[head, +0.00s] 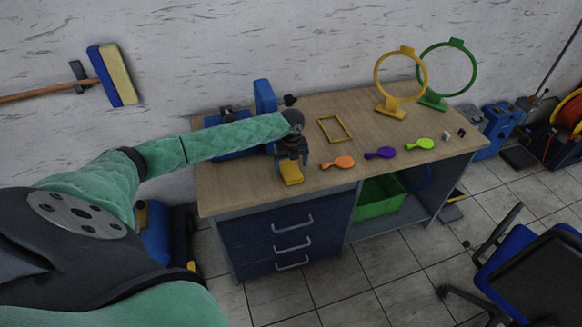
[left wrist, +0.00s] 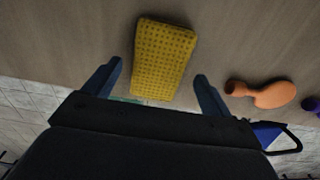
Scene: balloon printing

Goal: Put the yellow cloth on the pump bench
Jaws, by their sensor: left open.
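The yellow cloth (head: 292,178) lies on the wooden bench top (head: 240,185) near its front edge, left of the orange balloon. In the left wrist view the cloth (left wrist: 164,58) is a flat, dimpled yellow rectangle. My left gripper (head: 291,161) points down over the cloth and hides part of it in the head view. In the left wrist view its open fingers (left wrist: 159,70) stand on either side of the cloth, with a gap on each side. I cannot tell how far the fingertips are above the bench top. My right gripper is not in view.
Orange (head: 338,162), purple (head: 381,153) and green (head: 420,144) balloons lie to the right. A yellow frame (head: 334,129) and two ring stands (head: 401,78) are behind. A blue device (head: 264,97) stands behind my left arm. A chair (head: 535,265) stands at the lower right.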

